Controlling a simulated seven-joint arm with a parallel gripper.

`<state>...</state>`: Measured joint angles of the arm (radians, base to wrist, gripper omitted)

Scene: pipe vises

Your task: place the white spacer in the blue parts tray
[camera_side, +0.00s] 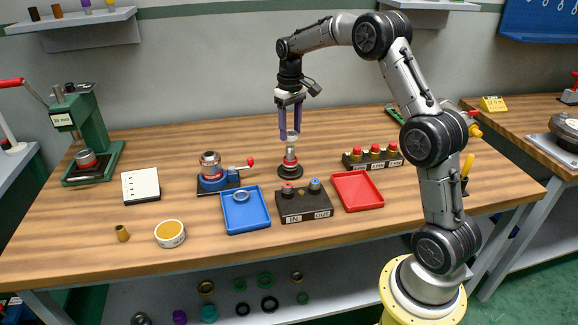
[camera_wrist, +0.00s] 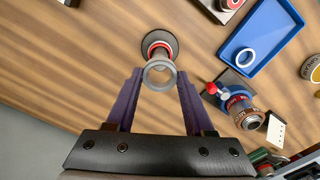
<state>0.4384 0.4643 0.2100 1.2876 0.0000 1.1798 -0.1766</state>
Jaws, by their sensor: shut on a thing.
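My gripper (camera_side: 290,133) is shut on a pale grey-white ring, which looks like the white spacer (camera_wrist: 160,74). It holds the ring at its fingertips, directly above a dark round-based post (camera_side: 291,171) with a red band. The ring appears lined up over the post in the wrist view; whether the two touch is not clear. The blue parts tray (camera_side: 232,220) is on the bench, left of and nearer the side camera than the post. Another pale ring (camera_side: 241,196) lies flat inside the tray; it also shows in the wrist view (camera_wrist: 245,57).
A small blue vise with a red-knobbed lever (camera_side: 212,180) stands behind the tray. A black IN/OUT box (camera_side: 304,206) and a red tray (camera_side: 357,191) are to the tray's right. A round yellow-topped tin (camera_side: 170,234) and a brass bushing (camera_side: 122,233) are to its left.

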